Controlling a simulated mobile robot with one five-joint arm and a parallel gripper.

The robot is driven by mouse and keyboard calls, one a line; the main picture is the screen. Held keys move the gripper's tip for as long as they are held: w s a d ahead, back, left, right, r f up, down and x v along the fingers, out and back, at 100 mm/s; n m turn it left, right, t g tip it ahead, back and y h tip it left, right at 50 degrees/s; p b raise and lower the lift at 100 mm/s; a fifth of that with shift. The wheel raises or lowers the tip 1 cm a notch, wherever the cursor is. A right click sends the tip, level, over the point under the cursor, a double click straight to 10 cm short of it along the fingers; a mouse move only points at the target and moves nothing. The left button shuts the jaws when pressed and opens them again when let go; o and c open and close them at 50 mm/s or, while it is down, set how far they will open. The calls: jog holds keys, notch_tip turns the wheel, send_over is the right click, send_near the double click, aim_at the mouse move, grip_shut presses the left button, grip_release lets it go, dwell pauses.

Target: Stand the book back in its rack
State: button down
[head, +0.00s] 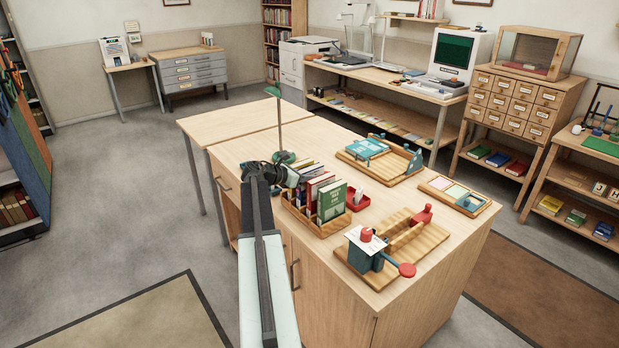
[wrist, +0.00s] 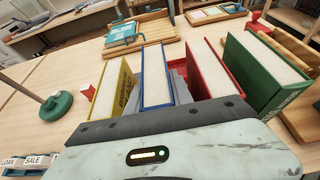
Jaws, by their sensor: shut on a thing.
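My gripper (wrist: 158,88) is shut on a blue book (wrist: 156,68) with white page edges, seen close up in the wrist view. The book is upright, with a yellow book (wrist: 113,88) to its left and a red book (wrist: 213,72) to its right. A green book (wrist: 264,72) is further right. In the head view my gripper (head: 284,172) is at the back left end of the wooden book rack (head: 316,229), and the green book (head: 332,201) stands at its front. My arm and the other books partly hide the blue book there. I cannot tell whether its bottom touches the rack.
A green-based rod stand (wrist: 56,109) is left of the books. A wooden stamping fixture (head: 408,245) and a wooden cradle with a teal book (head: 367,148) are also on the desk. The back left desktop (head: 235,122) is mostly clear.

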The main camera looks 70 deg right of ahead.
dwell(0.3)
jog(key=c, duration=1)
grip_release()
jog(key=shift+c, duration=0.2)
jog(key=shift+a, duration=0.1)
jog(key=p+v, duration=0.3)
jog(key=v, duration=0.4)
jog(key=shift+w+a, duration=0.2)
jog(key=shift+a, duration=0.05)
jog(key=shift+r, duration=0.1)
